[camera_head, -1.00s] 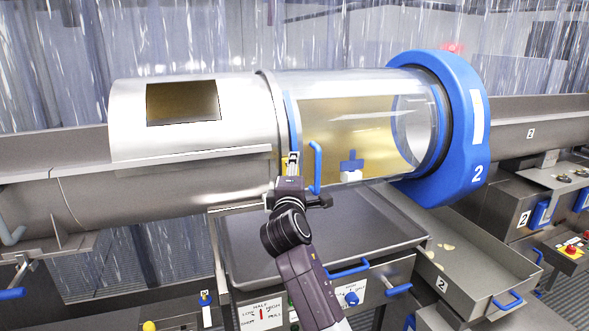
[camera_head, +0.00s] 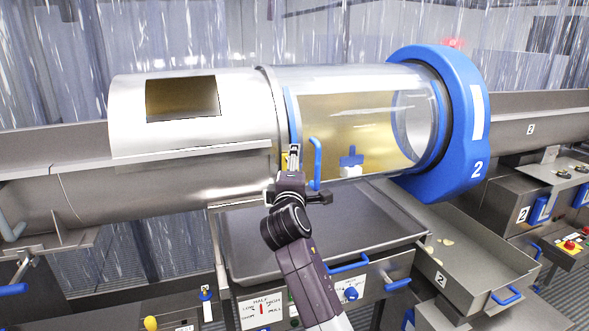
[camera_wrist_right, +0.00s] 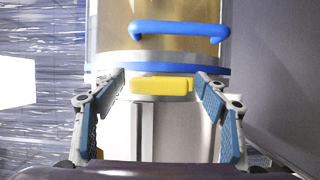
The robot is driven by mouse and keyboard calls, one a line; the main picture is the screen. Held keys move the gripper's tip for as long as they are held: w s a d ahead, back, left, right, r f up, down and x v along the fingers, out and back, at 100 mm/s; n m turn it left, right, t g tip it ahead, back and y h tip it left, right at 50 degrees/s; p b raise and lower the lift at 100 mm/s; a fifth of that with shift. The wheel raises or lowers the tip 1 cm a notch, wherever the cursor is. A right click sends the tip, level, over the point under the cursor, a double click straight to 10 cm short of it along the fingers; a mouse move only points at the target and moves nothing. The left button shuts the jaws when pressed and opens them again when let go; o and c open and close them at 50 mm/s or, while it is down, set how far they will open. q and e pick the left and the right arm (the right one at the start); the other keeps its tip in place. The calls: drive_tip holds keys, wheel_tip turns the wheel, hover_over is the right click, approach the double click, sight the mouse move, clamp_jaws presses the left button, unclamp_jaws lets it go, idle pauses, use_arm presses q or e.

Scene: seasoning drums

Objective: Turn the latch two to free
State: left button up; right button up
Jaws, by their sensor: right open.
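A yellow latch (camera_wrist_right: 162,86) sits just below the blue ring (camera_wrist_right: 180,69) of drum 2 in the right wrist view. In the head view only a small part of the latch (camera_head: 284,161) shows beside my gripper. My right gripper (camera_head: 293,155) is upright in front of the drum joint, open and empty. In the right wrist view its two fingers (camera_wrist_right: 162,95) stand on either side of the latch, with gaps on both sides. Whether they overlap the latch in depth I cannot tell. My left gripper is not in view.
A blue bar handle (camera_head: 317,164) stands close to the right of my gripper. A blue knob on a white block (camera_head: 351,160) is farther right. A tray (camera_head: 335,238) lies below, and the blue drum collar (camera_head: 462,120) is at the right.

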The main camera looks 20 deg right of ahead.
drive_tip(key=shift+s+a, duration=0.1)
drive_tip(key=shift+s, duration=0.05)
drive_tip(key=v, duration=1.1)
drive_tip(key=shift+s, duration=0.35)
drive_tip(key=shift+a, duration=0.1)
